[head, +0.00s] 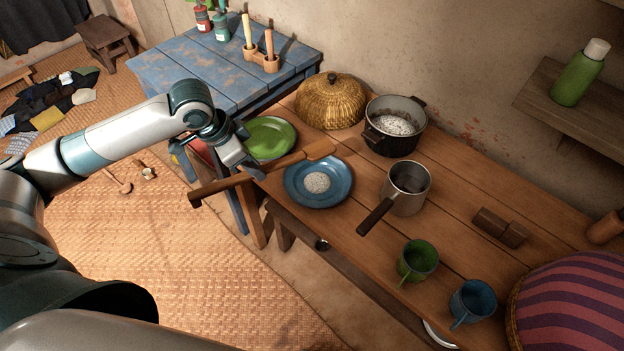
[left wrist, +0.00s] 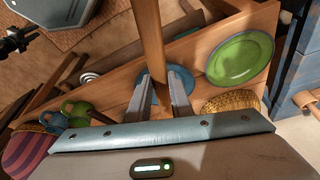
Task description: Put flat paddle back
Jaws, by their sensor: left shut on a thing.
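The flat wooden paddle (head: 230,183) is a long handle with a broad flat end (head: 320,150). My left gripper (head: 258,174) is shut on its handle and holds it at the near edge of the wooden table, with the broad end over the blue plate (head: 341,191). In the left wrist view the paddle handle (left wrist: 150,40) runs between the two fingers of my left gripper (left wrist: 160,88). On the blue plate lies a pale round of food (head: 317,183). My right gripper is not in view.
A green plate (head: 268,138), woven dome (head: 331,100), dark pot (head: 376,138), saucepan (head: 412,190) and two mugs (head: 418,258) stand on the wooden table (head: 350,235).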

